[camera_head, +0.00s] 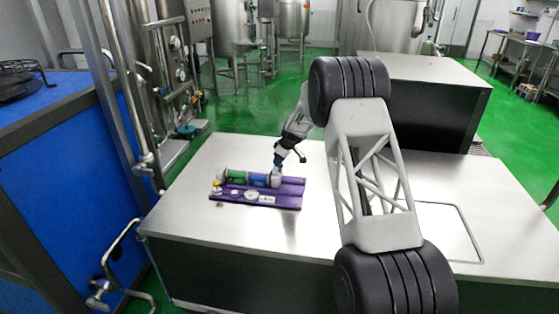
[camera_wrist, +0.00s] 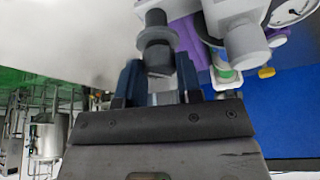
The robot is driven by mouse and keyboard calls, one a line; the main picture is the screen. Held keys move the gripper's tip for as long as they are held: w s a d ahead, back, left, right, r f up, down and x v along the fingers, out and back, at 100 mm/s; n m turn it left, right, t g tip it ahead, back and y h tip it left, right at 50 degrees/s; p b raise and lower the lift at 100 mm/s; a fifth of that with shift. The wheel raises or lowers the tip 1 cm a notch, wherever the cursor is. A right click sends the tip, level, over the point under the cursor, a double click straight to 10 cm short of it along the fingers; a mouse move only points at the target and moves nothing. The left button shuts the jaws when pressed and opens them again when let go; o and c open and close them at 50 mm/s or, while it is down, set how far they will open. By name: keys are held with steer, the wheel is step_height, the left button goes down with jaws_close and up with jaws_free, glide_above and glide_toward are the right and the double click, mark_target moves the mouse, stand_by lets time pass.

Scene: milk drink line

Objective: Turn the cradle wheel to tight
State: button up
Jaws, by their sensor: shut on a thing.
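The purple cradle (camera_head: 282,202) lies on the steel table and holds a horizontal tube with a green section (camera_head: 236,175) and a blue section (camera_head: 257,180). My gripper (camera_head: 277,172) reaches down to the tube's right end. In the wrist view my gripper (camera_wrist: 159,82) has its two dark blue fingers on either side of a dark grey stepped knob (camera_wrist: 157,42), apparently the cradle wheel, and is shut on it. The fingers and gripper body hide its lower part. No tight mark is readable in either view. In the head view my gripper hides the wheel.
A round gauge (camera_head: 252,196) and a yellow knob (camera_head: 217,183) sit on the cradle; both also show in the wrist view, the gauge (camera_wrist: 292,10) and the yellow knob (camera_wrist: 266,72). Pipework (camera_head: 170,60) stands behind left.

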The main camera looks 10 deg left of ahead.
steer(key=shift+m, duration=0.3)
steer(key=m+t, duration=0.1)
steer(key=m, duration=0.1)
steer(key=m+t+h, duration=0.1)
steer(key=m, duration=0.2)
steer(key=shift+s+a+m, duration=0.1)
steer(key=shift+m, duration=0.2)
steer(key=m+h, duration=0.1)
steer(key=m, duration=0.2)
steer(key=m+t+h, duration=0.1)
steer(key=m, duration=0.2)
steer(key=shift+a, duration=0.1)
steer(key=m+h, duration=0.1)
steer(key=m, duration=0.2)
steer(key=m+h, duration=0.1)
steer(key=m, duration=0.2)
steer(key=shift+a+h, duration=0.1)
steer(key=shift+h, duration=0.2)
steer(key=m+h, duration=0.1)
steer(key=m, duration=0.1)
steer(key=m+g, duration=0.1)
steer(key=m, duration=0.2)
steer(key=shift+m+h, duration=0.3)
steer(key=shift+h, duration=0.1)
steer(key=o, duration=0.9)
steer(key=shift+o, duration=0.2)
